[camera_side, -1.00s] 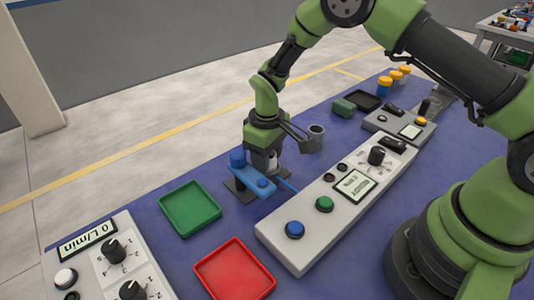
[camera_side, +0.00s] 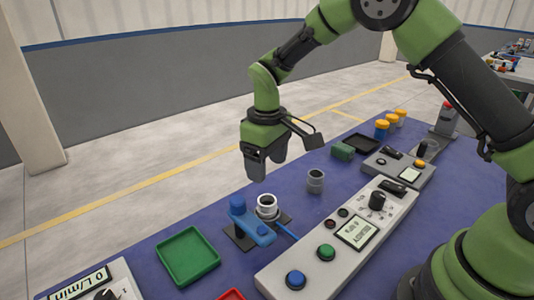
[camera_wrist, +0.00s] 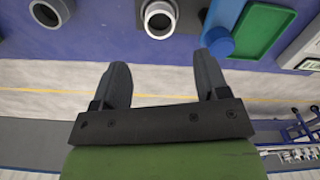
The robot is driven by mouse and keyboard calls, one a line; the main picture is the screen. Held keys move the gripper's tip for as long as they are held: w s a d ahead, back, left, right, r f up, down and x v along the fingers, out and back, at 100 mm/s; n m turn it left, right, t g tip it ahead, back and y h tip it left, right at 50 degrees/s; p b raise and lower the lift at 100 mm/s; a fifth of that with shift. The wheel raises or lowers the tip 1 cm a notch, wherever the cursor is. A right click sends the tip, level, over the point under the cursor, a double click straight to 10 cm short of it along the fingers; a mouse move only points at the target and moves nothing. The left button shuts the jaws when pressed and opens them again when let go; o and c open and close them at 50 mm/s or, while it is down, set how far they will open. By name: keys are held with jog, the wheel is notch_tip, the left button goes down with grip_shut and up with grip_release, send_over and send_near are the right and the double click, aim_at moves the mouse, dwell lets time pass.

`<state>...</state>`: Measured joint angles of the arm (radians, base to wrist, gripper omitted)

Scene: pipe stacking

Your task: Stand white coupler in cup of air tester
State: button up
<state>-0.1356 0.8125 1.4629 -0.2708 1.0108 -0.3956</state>
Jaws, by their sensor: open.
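The white coupler (camera_side: 267,206) stands upright in the cup of the air tester (camera_side: 246,222), which has a blue body and a dark base plate. In the wrist view the white coupler (camera_wrist: 159,18) shows at the top, beyond the fingertips. The tester's blue part (camera_wrist: 218,41) is to its right there. My gripper (camera_side: 268,170) is open and empty, above the coupler and apart from it. Its fingers in the wrist view (camera_wrist: 162,75) are spread with nothing between them. The cup itself is mostly hidden by the coupler.
A grey pipe piece (camera_side: 315,181) stands behind and right of the tester. A green tray (camera_side: 187,257) is at front left, and a red tray (camera_side: 231,295) is cut off below. A control panel (camera_side: 272,278) with buttons runs along the right. Open floor lies behind the table.

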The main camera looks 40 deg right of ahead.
jog(key=s+d+r+m+t+y, duration=0.1)
jog(key=s+r+m+t, duration=0.1)
jog(key=s+r, duration=0.45)
jog(key=s+d+r+m+t, duration=0.1)
jog(key=s+r, duration=0.2)
jog(key=r, duration=0.6)
jog(key=s+r+m+t+y, duration=0.1)
jog(key=s+m+t, duration=0.3)
jog(key=s, duration=0.9)
jog(key=shift+d+r, duration=0.15)
jog(key=shift+r, duration=0.6)
jog(key=shift+s, duration=0.1)
